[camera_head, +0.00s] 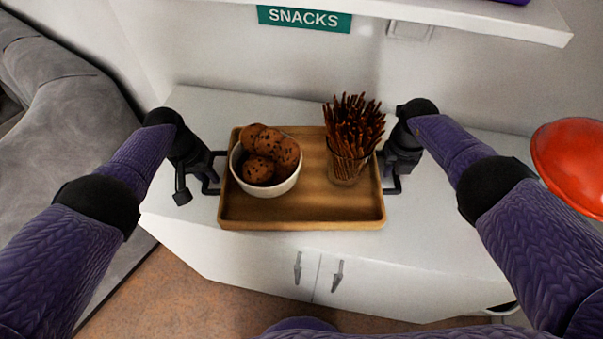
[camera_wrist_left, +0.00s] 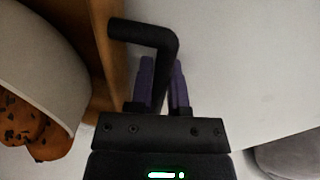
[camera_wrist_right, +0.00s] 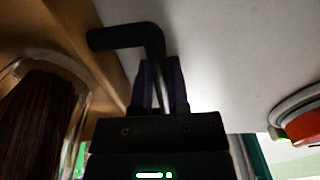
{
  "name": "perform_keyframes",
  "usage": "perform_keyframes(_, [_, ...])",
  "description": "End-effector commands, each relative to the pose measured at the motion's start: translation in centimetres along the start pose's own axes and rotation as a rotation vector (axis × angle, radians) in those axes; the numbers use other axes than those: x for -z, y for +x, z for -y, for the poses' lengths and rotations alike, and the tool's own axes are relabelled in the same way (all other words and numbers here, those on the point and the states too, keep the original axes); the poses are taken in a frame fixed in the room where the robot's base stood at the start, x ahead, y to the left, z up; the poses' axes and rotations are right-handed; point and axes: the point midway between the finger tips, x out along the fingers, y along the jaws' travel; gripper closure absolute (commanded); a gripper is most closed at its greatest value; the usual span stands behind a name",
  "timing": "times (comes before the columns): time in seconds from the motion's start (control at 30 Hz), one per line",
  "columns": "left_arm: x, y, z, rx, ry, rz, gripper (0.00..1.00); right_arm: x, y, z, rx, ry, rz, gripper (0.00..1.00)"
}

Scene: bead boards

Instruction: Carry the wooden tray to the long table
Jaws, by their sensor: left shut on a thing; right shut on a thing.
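The wooden tray (camera_head: 300,211) is on the white cabinet top, with a black handle at each side. On it stand a white bowl (camera_head: 262,190) of several chocolate-chip cookies and a clear glass (camera_head: 347,167) full of pretzel sticks. My left gripper (camera_head: 205,172) is shut on the tray's left handle, which also shows between the fingers in the left wrist view (camera_wrist_left: 165,85). My right gripper (camera_head: 391,172) is shut on the right handle, which shows in the right wrist view (camera_wrist_right: 160,85). The tray looks level. I cannot tell whether it touches the cabinet top. No long table is identifiable in view.
The white cabinet (camera_head: 430,260) has two doors with dark handles. A white shelf (camera_head: 480,18) with a green SNACKS sign (camera_head: 304,19) hangs above the back. A grey sofa (camera_head: 70,110) is at the left. A red rounded object (camera_head: 573,160) is at the right.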

Motion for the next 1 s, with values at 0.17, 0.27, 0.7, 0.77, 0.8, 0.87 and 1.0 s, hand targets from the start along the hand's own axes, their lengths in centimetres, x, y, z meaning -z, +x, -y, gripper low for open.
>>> perform_keyframes(0.17, [0.0,-0.1,0.0,0.0,0.0,-0.001,1.0,0.0,0.0,0.0,0.0,0.0,0.0,1.0])
perform_keyframes(0.27, [0.1,-0.1,0.0,0.0,0.0,-0.001,1.0,0.0,0.0,0.0,0.0,0.0,0.0,1.0])
perform_keyframes(0.7, [0.1,-0.8,-0.2,-0.001,0.001,-0.005,1.0,-0.1,-0.8,0.0,-0.001,0.0,0.004,1.0])
perform_keyframes(0.77, [0.1,-1.5,-0.3,-0.001,0.001,-0.006,1.0,-0.1,-1.5,0.0,-0.001,0.0,0.005,1.0])
perform_keyframes(0.8, [0.2,-2.1,-0.4,-0.001,0.002,-0.008,1.0,-0.1,-2.1,0.0,-0.001,0.0,0.006,1.0])
perform_keyframes(0.87, [0.2,-3.0,-0.6,-0.001,0.002,-0.01,1.0,-0.2,-3.1,0.0,-0.001,0.0,0.008,1.0])
perform_keyframes(1.0, [0.2,-5.2,-1.0,0.0,0.003,-0.014,1.0,-0.2,-5.2,0.0,-0.001,0.0,0.013,1.0])
